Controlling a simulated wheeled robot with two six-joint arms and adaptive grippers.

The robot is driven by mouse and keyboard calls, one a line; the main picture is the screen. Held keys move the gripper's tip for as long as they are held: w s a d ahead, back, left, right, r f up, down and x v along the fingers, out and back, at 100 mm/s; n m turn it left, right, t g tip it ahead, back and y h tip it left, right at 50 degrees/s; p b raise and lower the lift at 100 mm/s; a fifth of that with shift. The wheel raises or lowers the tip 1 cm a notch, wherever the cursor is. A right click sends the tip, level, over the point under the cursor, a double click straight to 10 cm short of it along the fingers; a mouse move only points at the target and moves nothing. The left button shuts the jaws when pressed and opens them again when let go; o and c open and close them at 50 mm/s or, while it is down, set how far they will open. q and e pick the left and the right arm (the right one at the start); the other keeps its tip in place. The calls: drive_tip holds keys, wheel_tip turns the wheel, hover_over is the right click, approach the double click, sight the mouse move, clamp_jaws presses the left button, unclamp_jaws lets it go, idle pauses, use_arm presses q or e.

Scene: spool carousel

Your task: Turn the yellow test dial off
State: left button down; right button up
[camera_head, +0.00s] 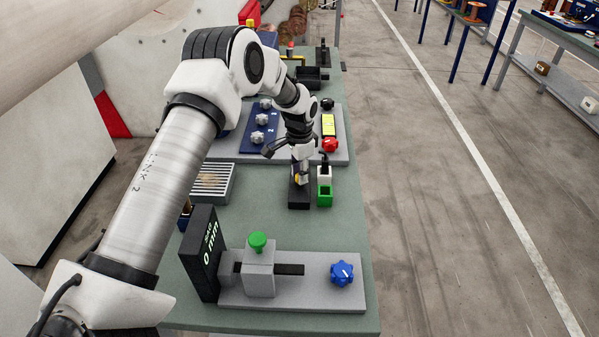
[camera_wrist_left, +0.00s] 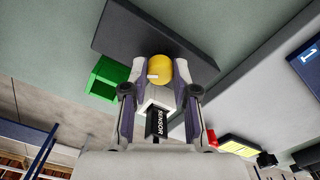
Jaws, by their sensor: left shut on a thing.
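The yellow test dial (camera_wrist_left: 160,66) is a round knob on a dark block (camera_wrist_left: 112,32). A small pale mark shows on the dial's face. In the head view the black block (camera_head: 299,199) stands on the green bench, and a bit of yellow shows under my left gripper (camera_head: 300,177). In the left wrist view my left gripper (camera_wrist_left: 160,82) has its fingers on both sides of the dial and is shut on it. The gripper hides much of the dial in the head view, so its setting is hard to read. My right gripper is out of view.
A green block (camera_head: 324,197) stands right beside the black block. A piece marked SENSOR (camera_wrist_left: 157,124) shows between the fingers in the wrist view. A plate with a red knob (camera_head: 330,145) lies behind; a gauge plate with a blue knob (camera_head: 342,273) lies in front.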

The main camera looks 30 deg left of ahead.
use_arm(q)
drive_tip(key=shift+s+f+n, duration=0.1)
drive_tip(key=shift+n, duration=0.2)
drive_tip(key=n+p, duration=0.1)
drive_tip(key=n, duration=0.4)
drive_tip(key=shift+d+n+p, duration=0.1)
drive_tip(key=shift+n+p, duration=0.2)
drive_tip(key=n+p, duration=0.1)
drive_tip(key=n, duration=0.4)
drive_tip(key=shift+s+f, duration=0.1)
drive_tip(key=shift+n, duration=0.3)
drive_tip(key=c, duration=0.9)
unclamp_jaws()
drive_tip(key=shift+w, duration=0.2)
